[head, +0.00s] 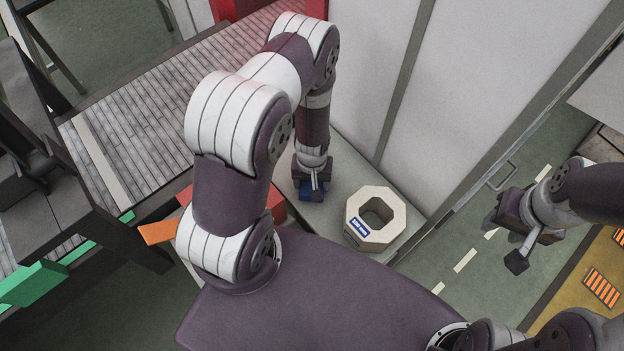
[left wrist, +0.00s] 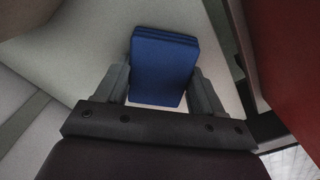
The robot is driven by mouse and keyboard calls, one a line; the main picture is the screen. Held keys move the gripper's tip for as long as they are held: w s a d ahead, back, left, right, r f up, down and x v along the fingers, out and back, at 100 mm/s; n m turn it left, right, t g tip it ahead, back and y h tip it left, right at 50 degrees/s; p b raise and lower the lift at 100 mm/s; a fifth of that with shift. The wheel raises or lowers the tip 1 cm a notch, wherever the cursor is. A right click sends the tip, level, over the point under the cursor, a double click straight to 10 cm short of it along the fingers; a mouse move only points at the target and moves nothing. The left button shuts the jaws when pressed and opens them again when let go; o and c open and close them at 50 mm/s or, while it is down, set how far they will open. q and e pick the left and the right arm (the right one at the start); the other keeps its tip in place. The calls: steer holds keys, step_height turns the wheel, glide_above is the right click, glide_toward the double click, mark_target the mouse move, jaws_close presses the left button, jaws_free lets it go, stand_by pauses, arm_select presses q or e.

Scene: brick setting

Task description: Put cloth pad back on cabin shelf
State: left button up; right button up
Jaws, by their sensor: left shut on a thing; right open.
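The blue cloth pad (left wrist: 163,62) is between the two fingers of my left gripper (left wrist: 163,88) in the left wrist view, and the fingers touch its sides. In the head view my left gripper (head: 313,188) points down over a pale grey shelf (head: 338,235), and a bit of the blue pad (head: 312,192) shows at its fingertips. I cannot tell whether the pad touches the shelf. My right gripper (head: 507,242) is at the right of the head view, open and empty, above the floor.
A cream octagonal ring (head: 389,236) with a blue label stands on the shelf, right of my left gripper. A red box (head: 277,204) is just left of it, partly behind my arm. A pale panel wall (head: 390,80) rises behind. A slatted conveyor (head: 165,110) lies at the left.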

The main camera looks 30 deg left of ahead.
arm_select(q)
steer(key=shift+f, duration=0.25)
steer(key=o, duration=1.2)
step_height(320, 180, up, 13)
steer(key=p, duration=0.4)
steer(key=shift+f, duration=0.15)
